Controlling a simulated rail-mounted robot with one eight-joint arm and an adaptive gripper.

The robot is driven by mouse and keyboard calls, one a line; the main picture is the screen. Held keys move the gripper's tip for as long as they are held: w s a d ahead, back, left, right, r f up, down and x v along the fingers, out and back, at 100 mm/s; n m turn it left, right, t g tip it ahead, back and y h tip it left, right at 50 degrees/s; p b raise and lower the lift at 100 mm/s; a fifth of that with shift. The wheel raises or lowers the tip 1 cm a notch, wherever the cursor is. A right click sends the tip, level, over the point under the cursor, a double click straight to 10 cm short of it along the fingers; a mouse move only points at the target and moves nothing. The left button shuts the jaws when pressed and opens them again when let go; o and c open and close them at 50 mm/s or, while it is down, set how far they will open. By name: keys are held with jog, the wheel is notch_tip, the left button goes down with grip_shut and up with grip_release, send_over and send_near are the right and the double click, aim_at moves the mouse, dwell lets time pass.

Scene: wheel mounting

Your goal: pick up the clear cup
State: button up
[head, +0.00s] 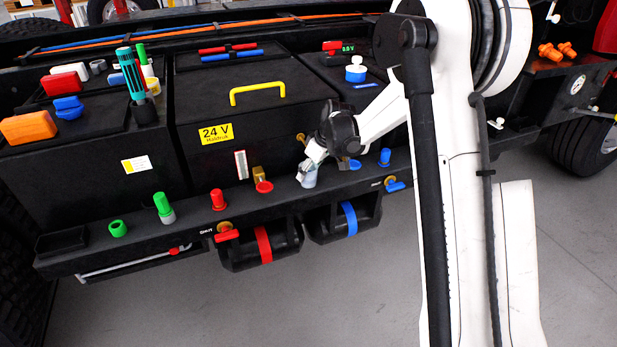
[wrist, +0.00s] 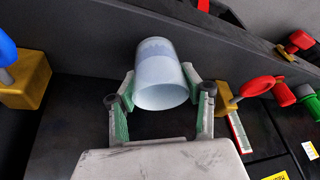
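The clear cup (wrist: 160,75) is a pale, bluish, see-through cylinder. In the wrist view it lies between the two fingers of my gripper (wrist: 160,88), with its round rim facing the camera. The green-padded fingertips are at both sides of the cup, close to or touching its wall; I cannot tell whether they press on it. In the head view the cup (head: 308,178) is at the narrow ledge, right of a red round cap, with my gripper (head: 314,152) just above it. The fingers are small there and partly hidden.
The black ledge (head: 135,240) also carries a green-topped cylinder (head: 163,205), a red knob (head: 218,199), a red cap (head: 264,187) and a blue knob (head: 384,157). A black box with a yellow handle (head: 257,92) stands behind. Open floor lies in front.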

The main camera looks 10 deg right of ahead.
jog(key=c, duration=0.7)
jog(key=shift+c, duration=0.2)
jog(key=shift+r, duration=0.15)
